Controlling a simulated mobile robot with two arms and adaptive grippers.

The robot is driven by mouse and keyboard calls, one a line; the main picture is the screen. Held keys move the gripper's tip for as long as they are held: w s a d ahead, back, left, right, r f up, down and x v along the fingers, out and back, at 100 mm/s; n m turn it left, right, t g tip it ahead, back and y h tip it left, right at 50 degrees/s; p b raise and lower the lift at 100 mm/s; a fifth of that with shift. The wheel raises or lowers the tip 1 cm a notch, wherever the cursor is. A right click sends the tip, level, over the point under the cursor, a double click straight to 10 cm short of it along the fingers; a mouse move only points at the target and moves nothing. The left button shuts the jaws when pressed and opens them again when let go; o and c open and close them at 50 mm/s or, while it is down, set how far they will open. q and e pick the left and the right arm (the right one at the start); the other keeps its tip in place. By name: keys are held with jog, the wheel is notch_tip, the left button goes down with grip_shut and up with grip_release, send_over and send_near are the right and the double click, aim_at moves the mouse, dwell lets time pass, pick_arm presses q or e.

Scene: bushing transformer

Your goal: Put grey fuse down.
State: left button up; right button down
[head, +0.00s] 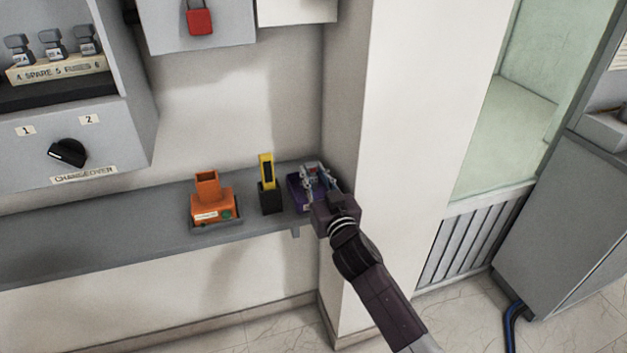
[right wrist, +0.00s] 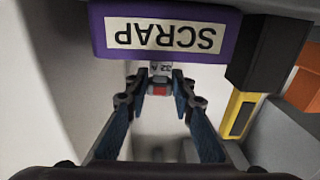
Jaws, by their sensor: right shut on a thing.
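The grey fuse (head: 310,168) is between the fingertips of my right gripper (head: 318,180), at the purple bin (head: 297,196) on the right end of the shelf. In the right wrist view the fuse (right wrist: 160,79) shows a small label, apparently 32 A, and a red patch. My right gripper (right wrist: 160,92) is shut on it. The purple bin (right wrist: 97,32) is labelled SCRAP, upside down in that view, and hides part of the fuse. I cannot tell whether the fuse touches the bin. My left gripper is not in view.
A yellow and black device (head: 267,184) and an orange holder (head: 211,203) stand left of the bin on the grey shelf (head: 110,226). A wall pillar (head: 400,120) is close on the right. Spare fuses (head: 52,44) sit upper left. The shelf's left part is clear.

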jog(key=shift+f, duration=0.65)
jog(key=c, duration=1.7)
grip_release()
jog(key=shift+f, duration=0.15)
jog(key=shift+o, duration=0.2)
jog(key=shift+r, duration=0.25)
jog(key=shift+s+d+f, duration=0.1)
jog(key=shift+s+f, duration=0.1)
jog(key=shift+s, duration=0.1)
jog(key=v, duration=1.1)
jog(key=shift+s, duration=0.2)
jog(key=shift+r, duration=0.1)
